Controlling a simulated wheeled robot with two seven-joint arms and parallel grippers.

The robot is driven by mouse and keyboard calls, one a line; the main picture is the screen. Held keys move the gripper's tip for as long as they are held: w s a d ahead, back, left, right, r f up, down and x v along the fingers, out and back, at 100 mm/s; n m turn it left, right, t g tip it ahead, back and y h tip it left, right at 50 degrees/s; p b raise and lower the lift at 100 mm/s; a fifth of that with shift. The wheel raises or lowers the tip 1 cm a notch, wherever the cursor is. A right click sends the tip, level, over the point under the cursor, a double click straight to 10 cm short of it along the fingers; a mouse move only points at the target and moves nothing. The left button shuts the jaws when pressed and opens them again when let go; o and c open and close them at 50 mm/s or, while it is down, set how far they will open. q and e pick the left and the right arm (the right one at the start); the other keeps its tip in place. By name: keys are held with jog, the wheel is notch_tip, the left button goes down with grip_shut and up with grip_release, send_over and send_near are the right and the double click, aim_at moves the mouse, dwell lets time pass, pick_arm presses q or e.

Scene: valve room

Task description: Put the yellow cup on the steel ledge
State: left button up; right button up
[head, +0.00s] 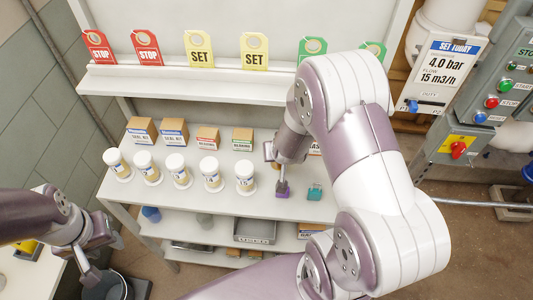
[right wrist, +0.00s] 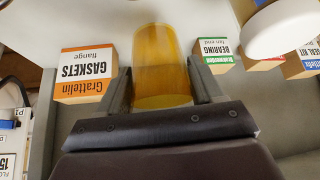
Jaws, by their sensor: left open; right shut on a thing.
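The yellow cup (right wrist: 163,62) is a translucent amber cup, held between the two fingers of my right gripper (right wrist: 160,85) in the right wrist view. The gripper is over the pale grey ledge (head: 215,205), between the green-labelled bearing box (head: 242,139) and the orange gaskets box (right wrist: 86,74). I cannot tell whether the cup touches the surface, nor be sure that this is the steel ledge. My left gripper (head: 104,258) is open and empty at lower left, near a dark bucket (head: 108,289).
Several white-lidded jars (head: 176,171) stand in a row left of my right gripper. A small purple thing (head: 262,200) and a teal thing (head: 315,192) are near the front edge. Tags line a higher narrow shelf (head: 180,80). A control panel (head: 490,90) is at right.

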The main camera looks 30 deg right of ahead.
jog(key=w+f, duration=0.2)
jog(key=w, duration=0.1)
jog(key=f, duration=0.2)
jog(key=shift+s+a+f, duration=0.15)
jog(key=shift+a+f, duration=0.15)
jog(key=shift+f, duration=0.05)
jog(key=shift+s+a+f, duration=0.1)
jog(key=shift+f, duration=0.4)
jog(key=shift+w+f, duration=0.15)
jog(key=shift+w, duration=0.05)
jog(key=shift+f, duration=0.15)
jog(key=o, duration=1)
pick_arm(q)
jog(key=shift+d+r, duration=0.15)
jog(key=shift+r, duration=0.15)
pick_arm(e)
jog(key=shift+s, duration=0.1)
